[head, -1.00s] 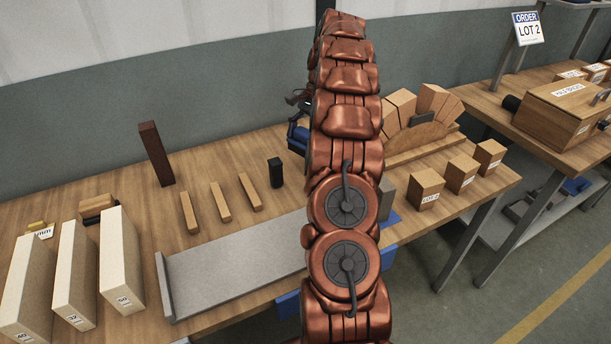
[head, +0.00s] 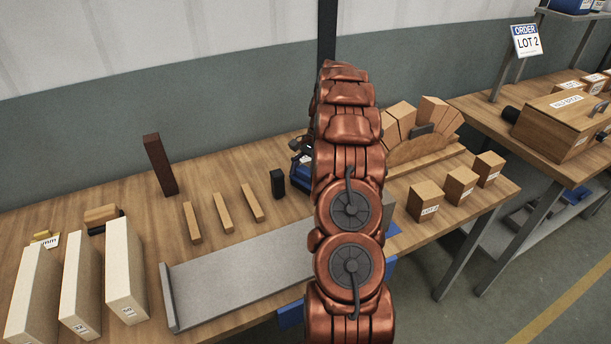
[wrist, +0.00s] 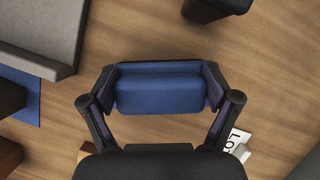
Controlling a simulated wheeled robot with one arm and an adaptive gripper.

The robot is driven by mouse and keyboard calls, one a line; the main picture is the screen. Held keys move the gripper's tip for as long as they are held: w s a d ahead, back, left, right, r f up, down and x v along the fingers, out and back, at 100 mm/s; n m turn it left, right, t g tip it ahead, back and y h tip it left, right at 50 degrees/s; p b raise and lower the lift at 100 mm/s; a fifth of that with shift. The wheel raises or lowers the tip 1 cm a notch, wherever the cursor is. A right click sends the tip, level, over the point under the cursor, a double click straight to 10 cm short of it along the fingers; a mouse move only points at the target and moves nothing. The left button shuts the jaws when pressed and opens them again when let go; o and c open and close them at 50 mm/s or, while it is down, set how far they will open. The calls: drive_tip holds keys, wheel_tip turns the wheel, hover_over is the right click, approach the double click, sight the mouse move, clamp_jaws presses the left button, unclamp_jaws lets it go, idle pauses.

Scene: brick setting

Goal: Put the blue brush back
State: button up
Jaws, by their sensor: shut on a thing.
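The blue brush (wrist: 160,92) sits between the two fingers of my gripper (wrist: 161,88) in the wrist view, and the fingers are shut on its ends. In the head view the blue brush (head: 301,178) shows just left of my arm, over the back of the wooden bench. My gripper (head: 302,147) is mostly hidden there behind my copper arm. I cannot tell whether the brush touches the bench top. A blue mat (head: 393,230) is partly hidden by my arm at the bench's front; a blue patch (wrist: 24,98) shows at left in the wrist view.
A small black block (head: 278,184) stands close left of the brush. A grey tray (head: 235,275) lies in front, with several wooden sticks (head: 222,213) behind it. A wooden arch with blocks (head: 425,150) and labelled boxes (head: 461,186) stand to the right. A dark brown block (head: 160,165) stands at left.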

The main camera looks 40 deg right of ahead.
sight(307, 171)
drive_tip(key=shift+f, duration=0.1)
drive_tip(key=o, duration=1.3)
drive_tip(key=shift+b+v, duration=0.85)
drive_tip(key=shift+v, duration=2.65)
drive_tip(key=shift+p+v, duration=2.05)
drive_tip(key=shift+v, duration=0.6)
drive_tip(key=shift+w+a, duration=0.1)
drive_tip(key=shift+a, duration=0.05)
